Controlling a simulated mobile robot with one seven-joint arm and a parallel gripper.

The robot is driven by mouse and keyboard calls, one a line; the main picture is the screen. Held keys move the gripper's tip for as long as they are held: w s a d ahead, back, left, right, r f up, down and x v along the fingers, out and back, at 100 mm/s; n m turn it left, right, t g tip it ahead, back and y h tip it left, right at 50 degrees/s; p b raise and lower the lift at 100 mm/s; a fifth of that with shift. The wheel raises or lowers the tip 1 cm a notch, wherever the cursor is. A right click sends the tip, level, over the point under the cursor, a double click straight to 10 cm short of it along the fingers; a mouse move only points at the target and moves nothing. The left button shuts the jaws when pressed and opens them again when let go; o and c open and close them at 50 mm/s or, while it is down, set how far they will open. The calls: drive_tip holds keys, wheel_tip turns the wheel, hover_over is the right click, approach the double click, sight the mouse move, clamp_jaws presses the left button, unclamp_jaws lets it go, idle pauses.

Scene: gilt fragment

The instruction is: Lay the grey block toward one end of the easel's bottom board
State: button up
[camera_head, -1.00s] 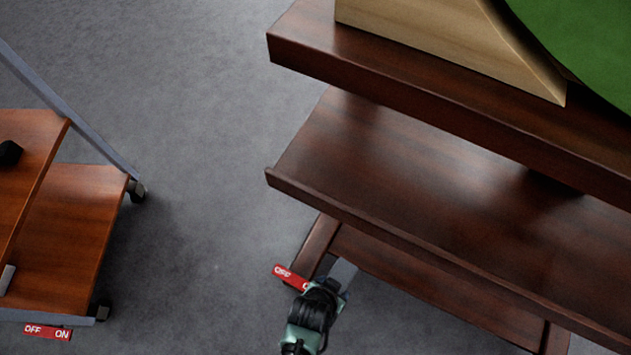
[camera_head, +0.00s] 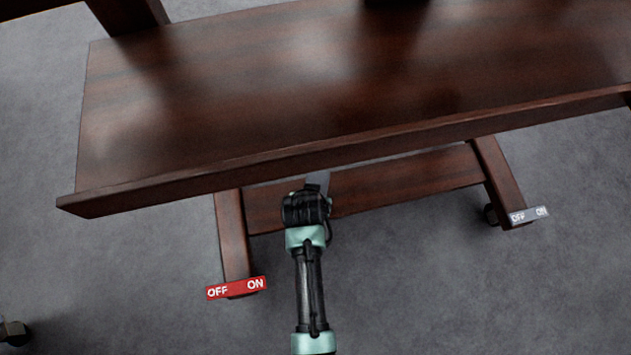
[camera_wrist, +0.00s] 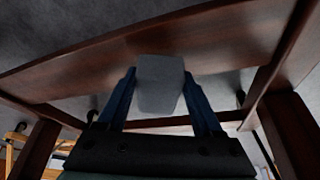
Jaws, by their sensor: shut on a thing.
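The easel's bottom board (camera_head: 410,182) is a dark brown plank low between two legs, under a wide ledge. My gripper (camera_head: 316,188) is over the left part of this board in the head view, its fingertips largely hidden by my own arm. In the wrist view my gripper (camera_wrist: 160,98) has its two blue fingers on either side of the grey block (camera_wrist: 158,82) and is shut on it. Brown wood lies behind the block there. I cannot tell whether the block touches the board.
The wide ledge (camera_head: 300,100) overhangs the bottom board. The left leg (camera_head: 232,240) has a red OFF/ON tag (camera_head: 237,288) at its foot. The right leg (camera_head: 500,180) has a grey tag (camera_head: 529,215). Bare grey floor (camera_head: 420,290) lies in front.

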wheel_tip(320, 180, down, 4)
drive_tip(key=b, duration=0.2)
drive_tip(key=shift+b, duration=0.35)
drive_tip(key=shift+r, duration=0.15)
drive_tip(key=o, duration=1.3)
drive_tip(key=p+v, duration=0.8)
drive_tip(key=v, duration=0.4)
drive_tip(key=shift+p, duration=0.3)
